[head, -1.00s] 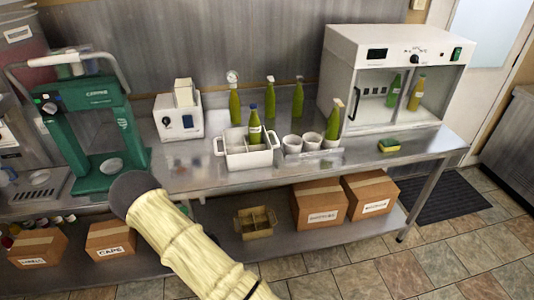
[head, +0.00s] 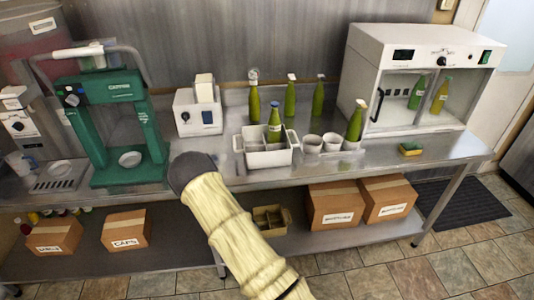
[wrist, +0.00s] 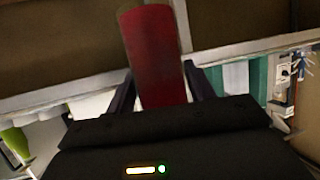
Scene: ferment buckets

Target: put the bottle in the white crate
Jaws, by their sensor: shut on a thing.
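In the wrist view my gripper (wrist: 158,78) is shut on a dark red cylindrical thing (wrist: 157,50). Its ends are not clear, so I cannot tell for sure that it is a bottle. The head view does not show my gripper, only my arm in a cream sleeve. The white crate (head: 268,159) stands on the steel bench in the head view, with compartments inside and handles at its ends. A green bottle with a blue cap (head: 274,131) stands upright in it, towards its back. The crate's other visible compartments look empty.
Several green bottles (head: 254,106) stand behind the crate. White cups (head: 311,144) and another green bottle (head: 355,124) are just right of it. A green capping machine (head: 120,92) and a white box device (head: 197,115) are to the left, a white cabinet (head: 418,38) to the right.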

